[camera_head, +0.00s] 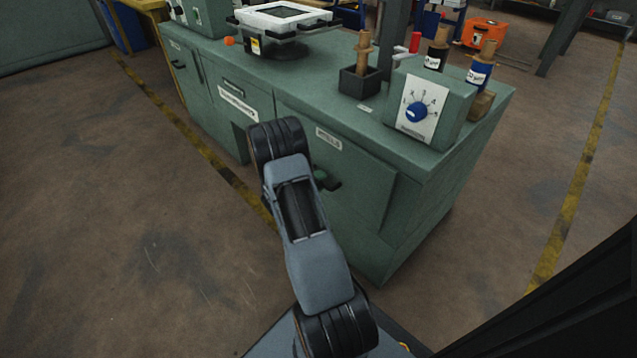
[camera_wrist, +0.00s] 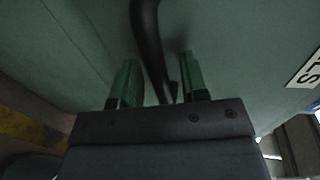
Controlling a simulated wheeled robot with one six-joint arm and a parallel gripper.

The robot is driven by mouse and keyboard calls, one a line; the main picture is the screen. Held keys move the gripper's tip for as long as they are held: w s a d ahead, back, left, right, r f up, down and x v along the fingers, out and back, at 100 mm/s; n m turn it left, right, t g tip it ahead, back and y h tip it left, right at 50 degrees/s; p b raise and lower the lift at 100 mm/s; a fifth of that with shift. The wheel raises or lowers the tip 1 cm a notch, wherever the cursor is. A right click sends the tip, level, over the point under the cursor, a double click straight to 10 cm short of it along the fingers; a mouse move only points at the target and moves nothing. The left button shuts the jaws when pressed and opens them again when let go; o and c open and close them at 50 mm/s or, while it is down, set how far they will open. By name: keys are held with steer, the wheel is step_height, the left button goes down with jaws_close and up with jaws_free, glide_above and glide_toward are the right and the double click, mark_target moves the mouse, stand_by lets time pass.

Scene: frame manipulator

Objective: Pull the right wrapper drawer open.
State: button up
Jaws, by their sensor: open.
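The right drawer front (camera_head: 355,165) is a green panel on the near face of the green workbench cabinet, with a white label (camera_head: 328,138) near its top. My gripper (camera_wrist: 158,78) is at this front, its two green fingers apart. In the wrist view, the curved black handle (camera_wrist: 147,35) runs down between the fingers, with a visible gap on both sides. In the head view, my arm covers the left part of the front, and one green fingertip shows beside the arm. I cannot tell whether the drawer stands slightly out.
The benchtop carries a control box (camera_head: 428,110) with a blue knob, a dark holder (camera_head: 360,82) with a wooden-handled tool, and a white frame (camera_head: 283,15) on a stand. A second labelled front (camera_head: 238,100) is to the left. The brown floor before the cabinet is clear.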

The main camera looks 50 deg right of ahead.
jaws_close()
stand_by(0.4)
